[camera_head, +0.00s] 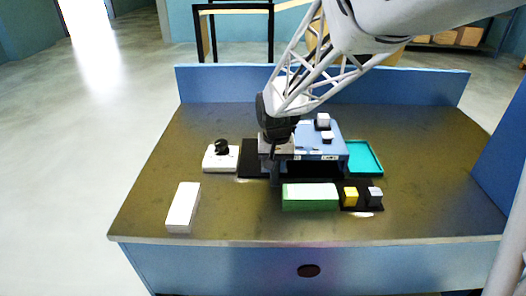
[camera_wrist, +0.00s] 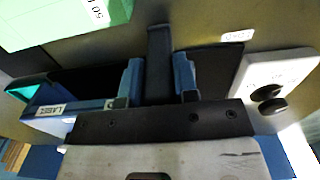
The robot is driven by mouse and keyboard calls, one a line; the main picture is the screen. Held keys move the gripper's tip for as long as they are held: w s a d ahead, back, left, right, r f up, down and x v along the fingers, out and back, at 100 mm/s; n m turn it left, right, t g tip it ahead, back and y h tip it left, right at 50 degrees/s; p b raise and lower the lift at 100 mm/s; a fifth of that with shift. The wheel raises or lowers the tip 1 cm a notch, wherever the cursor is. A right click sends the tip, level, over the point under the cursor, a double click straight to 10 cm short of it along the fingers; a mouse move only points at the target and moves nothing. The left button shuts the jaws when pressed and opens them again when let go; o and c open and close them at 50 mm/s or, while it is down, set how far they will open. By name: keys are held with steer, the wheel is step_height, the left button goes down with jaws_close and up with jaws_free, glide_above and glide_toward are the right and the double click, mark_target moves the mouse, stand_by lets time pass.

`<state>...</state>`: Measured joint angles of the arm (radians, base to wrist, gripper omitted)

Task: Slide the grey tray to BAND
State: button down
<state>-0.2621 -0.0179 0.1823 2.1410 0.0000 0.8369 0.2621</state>
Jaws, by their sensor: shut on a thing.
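My gripper (camera_head: 276,152) points down at the middle of the table. In the wrist view its two blue fingers (camera_wrist: 158,80) are shut on a dark grey upright bar, which appears to be the handle of the grey tray (camera_wrist: 159,50). Most of the tray is hidden by my gripper. A small sign reading BAND (camera_wrist: 237,35) lies beside a black flat area (camera_wrist: 212,68), to the right of the held bar in the wrist view. In the head view this black area (camera_head: 250,160) is just left of my gripper. A LABEL plate (camera_wrist: 48,110) is on the opposite side.
A blue unit (camera_head: 325,150) with white blocks stands right of my gripper, beside a teal tray (camera_head: 378,172). A white knobbed box (camera_head: 212,163) bounds the black area at left. A green box (camera_head: 310,203), yellow block (camera_head: 350,196) and white block (camera_head: 183,207) are nearer the front.

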steer(key=shift+d, duration=2.7)
steer(key=c, duration=0.9)
jaws_free()
steer(key=shift+r, duration=0.1)
step_height(320, 180, up, 8)
steer(key=shift+f, duration=0.15)
